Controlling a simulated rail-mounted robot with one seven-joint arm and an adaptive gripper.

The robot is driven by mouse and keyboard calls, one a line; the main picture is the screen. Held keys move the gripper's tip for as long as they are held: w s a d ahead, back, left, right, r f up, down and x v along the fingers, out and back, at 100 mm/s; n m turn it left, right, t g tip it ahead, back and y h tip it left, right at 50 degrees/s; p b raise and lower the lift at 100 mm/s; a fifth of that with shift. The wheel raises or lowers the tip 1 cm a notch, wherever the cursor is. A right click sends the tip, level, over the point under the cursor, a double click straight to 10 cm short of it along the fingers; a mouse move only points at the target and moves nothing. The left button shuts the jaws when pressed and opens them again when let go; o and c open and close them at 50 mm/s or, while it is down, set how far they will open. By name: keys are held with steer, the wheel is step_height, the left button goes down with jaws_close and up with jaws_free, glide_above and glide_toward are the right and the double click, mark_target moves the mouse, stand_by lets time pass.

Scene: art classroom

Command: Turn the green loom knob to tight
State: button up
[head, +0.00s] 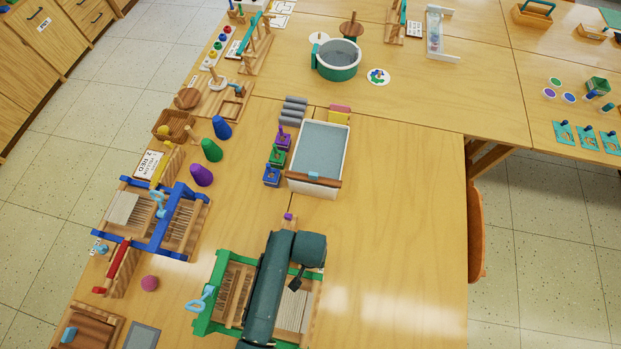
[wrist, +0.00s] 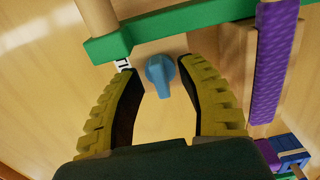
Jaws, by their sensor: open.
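The blue knob (wrist: 160,75) shows in the wrist view, beside a green bar of the green loom (wrist: 200,22). A small black-and-white label (wrist: 123,64) is partly visible by it. My gripper (wrist: 161,66) is open, with one yellow-ridged finger on each side of the knob and gaps between; it is not closed on it. In the head view, the green loom (head: 203,324) stands at the bottom, with a light-blue handle (head: 200,301) at its left. My dark green arm crosses over the loom and hides the knob and my fingertips there.
A purple roll (wrist: 273,65) lies right of my right finger in the wrist view. A blue loom (head: 131,240) stands left of the green one. A grey-blue tray (head: 318,147) and several small stamps lie beyond. The table to the right is clear (head: 400,230).

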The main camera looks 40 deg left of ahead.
steer(key=shift+o, duration=0.2)
jaws_close()
steer(key=shift+m+p, duration=0.3)
steer(key=shift+p, duration=0.05)
steer(key=m+p, duration=0.2)
steer(key=m, duration=0.1)
steer(key=shift+r+p, duration=0.2)
steer(key=shift+p, duration=0.15)
steer(key=m+p, duration=0.2)
steer(key=m, duration=0.3)
steer(key=shift+f, duration=0.1)
steer(key=m+p, duration=0.2)
steer(key=m, duration=0.3)
steer(key=shift+f+m+p, duration=0.15)
steer(key=shift+m+p, duration=0.35)
steer(key=shift+m, duration=1.6)
